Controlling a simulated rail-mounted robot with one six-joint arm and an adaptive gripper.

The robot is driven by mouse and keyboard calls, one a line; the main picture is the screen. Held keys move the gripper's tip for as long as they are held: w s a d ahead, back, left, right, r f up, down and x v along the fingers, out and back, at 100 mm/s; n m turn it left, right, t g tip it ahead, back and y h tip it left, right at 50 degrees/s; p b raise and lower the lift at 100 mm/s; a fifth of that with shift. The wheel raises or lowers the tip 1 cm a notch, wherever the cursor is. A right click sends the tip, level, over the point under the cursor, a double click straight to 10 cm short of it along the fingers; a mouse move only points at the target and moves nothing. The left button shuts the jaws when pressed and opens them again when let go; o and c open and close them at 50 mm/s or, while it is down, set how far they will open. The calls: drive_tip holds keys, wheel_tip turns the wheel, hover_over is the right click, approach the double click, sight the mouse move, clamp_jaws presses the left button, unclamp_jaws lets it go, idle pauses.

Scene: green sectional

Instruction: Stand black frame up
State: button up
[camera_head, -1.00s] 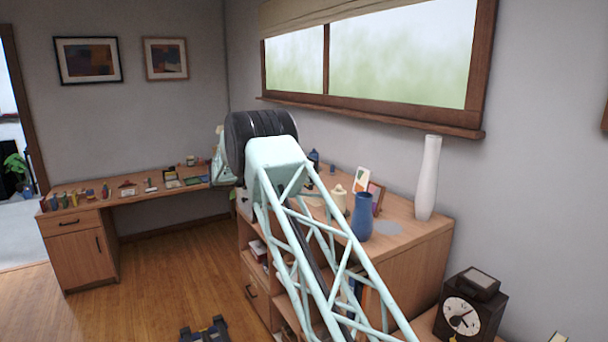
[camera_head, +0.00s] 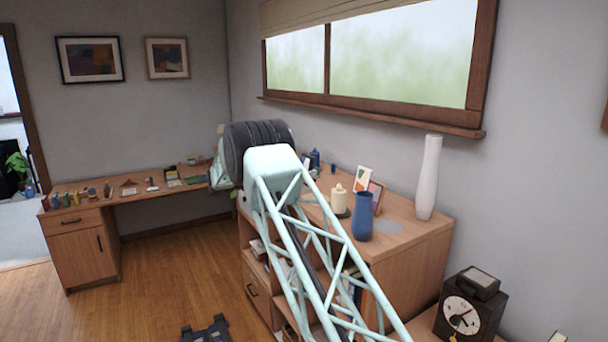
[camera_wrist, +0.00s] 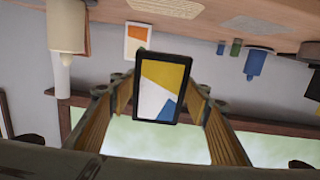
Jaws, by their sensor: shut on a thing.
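The black frame (camera_wrist: 160,88) holds a yellow, white and blue picture and shows in the middle of the wrist view, which looks upside down. My gripper (camera_wrist: 158,82) has a finger on each side of the frame and is shut on it. The frame's face is toward the wrist camera, and it looks roughly upright with a slight tilt. I cannot tell whether its lower edge touches the cabinet top. In the head view my arm hides most of the gripper.
A white frame (camera_wrist: 137,42) stands close beside the black frame, with a cream candle (camera_wrist: 66,32) further left in the wrist view. Blue vase (camera_head: 362,217), white vase (camera_head: 428,178) and brown-framed picture (camera_head: 376,194) share the cabinet top (camera_head: 420,233). The window wall is behind.

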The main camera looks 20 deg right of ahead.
drive_tip(key=shift+b, duration=1.05)
drive_tip(key=shift+f+b, duration=2.15)
drive_tip(key=shift+b, duration=0.35)
drive_tip(key=shift+f+b, duration=0.75)
drive_tip(key=shift+f+b, duration=0.35)
drive_tip(key=shift+b, duration=0.05)
drive_tip(key=o, duration=1)
drive_tip(key=shift+a, duration=0.1)
drive_tip(key=shift+s+a+r, duration=0.15)
drive_tip(key=shift+s+a, duration=0.2)
drive_tip(key=shift+a, duration=1.6)
drive_tip(key=shift+s+a+r, duration=0.15)
drive_tip(key=shift+s+a, duration=0.15)
drive_tip(key=shift+a, duration=1.65)
drive_tip(key=shift+s+a+r, duration=0.15)
drive_tip(key=shift+s+a, duration=0.2)
drive_tip(key=shift+a, duration=1.6)
